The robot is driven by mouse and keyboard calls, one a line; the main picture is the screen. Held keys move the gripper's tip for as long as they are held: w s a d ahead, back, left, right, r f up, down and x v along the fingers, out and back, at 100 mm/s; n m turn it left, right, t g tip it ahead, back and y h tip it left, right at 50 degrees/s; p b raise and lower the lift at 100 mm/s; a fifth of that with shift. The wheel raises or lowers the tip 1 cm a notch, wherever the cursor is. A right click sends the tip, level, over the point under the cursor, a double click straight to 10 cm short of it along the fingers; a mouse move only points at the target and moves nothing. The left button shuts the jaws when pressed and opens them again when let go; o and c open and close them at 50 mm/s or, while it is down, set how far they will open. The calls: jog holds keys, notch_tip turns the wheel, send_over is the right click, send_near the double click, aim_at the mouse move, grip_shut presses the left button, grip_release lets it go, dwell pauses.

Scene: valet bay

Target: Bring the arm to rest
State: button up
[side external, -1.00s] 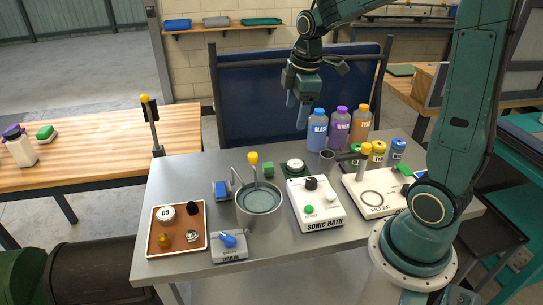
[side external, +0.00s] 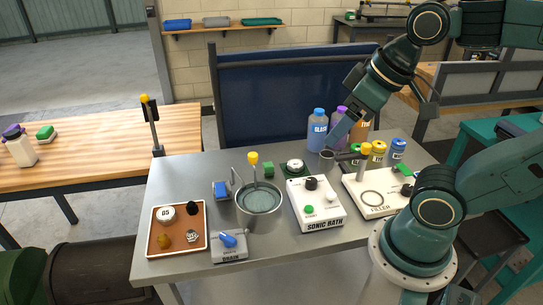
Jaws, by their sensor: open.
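My gripper (side external: 342,126) hangs over the back right of the metal table, tilted down and to the left. Its jaws are open and I see nothing between them. Its fingers overlap the purple-capped bottle (side external: 342,109) and lie just right of the blue bottle (side external: 319,130) in the picture; I cannot tell whether they touch either. My arm is folded back to the right.
The metal table (side external: 180,187) holds a brown tray (side external: 177,227) with small parts, a round basin (side external: 259,212), the sonic bath box (side external: 316,208), the filler (side external: 374,197) and the drain box (side external: 229,247). Small cans (side external: 397,149) stand behind the filler. A wooden bench (side external: 90,145) is at left.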

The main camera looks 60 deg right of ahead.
jog(key=shift+s+a, duration=0.15)
jog(key=shift+s, duration=0.25)
